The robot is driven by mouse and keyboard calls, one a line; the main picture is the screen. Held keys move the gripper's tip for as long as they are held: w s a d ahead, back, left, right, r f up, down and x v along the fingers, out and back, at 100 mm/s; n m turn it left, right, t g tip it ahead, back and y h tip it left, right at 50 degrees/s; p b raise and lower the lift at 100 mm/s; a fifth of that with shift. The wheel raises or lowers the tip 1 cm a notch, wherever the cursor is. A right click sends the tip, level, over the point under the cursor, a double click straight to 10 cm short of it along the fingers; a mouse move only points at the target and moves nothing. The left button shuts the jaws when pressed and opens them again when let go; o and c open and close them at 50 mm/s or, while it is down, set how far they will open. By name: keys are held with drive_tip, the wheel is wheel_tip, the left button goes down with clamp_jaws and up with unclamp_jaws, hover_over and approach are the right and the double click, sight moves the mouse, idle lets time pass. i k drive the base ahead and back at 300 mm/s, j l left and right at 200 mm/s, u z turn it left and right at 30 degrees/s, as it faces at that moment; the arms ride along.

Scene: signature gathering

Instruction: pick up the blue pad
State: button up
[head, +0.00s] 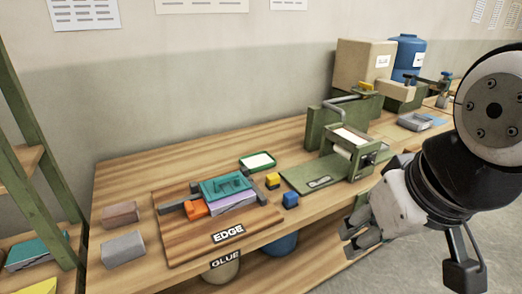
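A small blue block (290,200), which looks like the blue pad, sits on the wooden bench top (135,171) near the front edge. It stands just left of the green plate of a press (345,155). A yellow block (272,181) with a dark base is close behind it. My gripper (349,238) is in front of the bench at the right, apart from the blue block and to its lower right. Its fingers point left and look parted, with nothing seen between them.
A wooden board (180,247) marked EDGE holds a teal clamped stack (226,188). A green-rimmed tray (257,161) lies behind the yellow block. Two grey-brown blocks (122,249) are at left.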

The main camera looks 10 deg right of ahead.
sight(289, 201)
drive_tip(key=i+l, duration=0.25)
drive_tip(key=l, duration=0.15)
drive_tip(key=i+l+u, duration=0.1)
drive_tip(key=i+l, duration=0.35)
drive_tip(key=l, duration=0.3)
